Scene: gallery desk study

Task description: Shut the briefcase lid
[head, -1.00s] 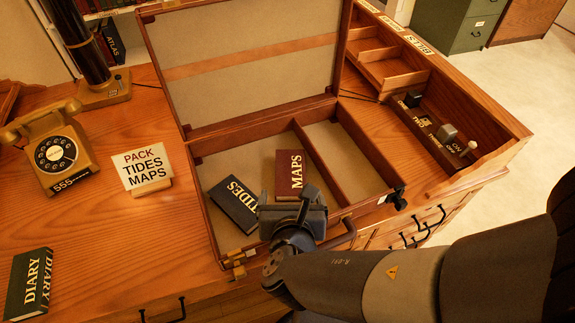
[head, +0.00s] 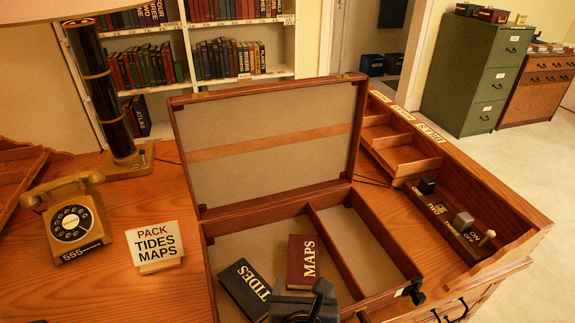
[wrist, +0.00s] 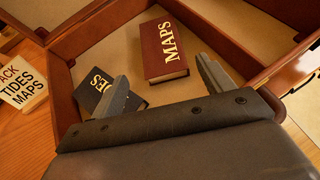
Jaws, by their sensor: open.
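The briefcase (head: 207,262) lies open on the desk, its lid (head: 265,155) standing up at the back, leaning slightly backward. In its left compartment lie a dark TIDES book (head: 243,290) and a red-brown MAPS book (head: 305,262). The narrow right compartment (head: 360,245) looks empty. My gripper (wrist: 165,88) is open and empty in the wrist view, its fingers over the left compartment, with the MAPS book (wrist: 163,50) ahead and the TIDES book (wrist: 108,97) partly hidden behind the left finger. In the head view, my gripper shows at the bottom edge, its fingertips unclear.
A sign (head: 154,245) reading PACK TIDES MAPS and a telephone (head: 72,222) stand left of the briefcase. A dark lamp column (head: 103,90) stands behind them. A wooden organiser with switches (head: 463,222) is close on the right.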

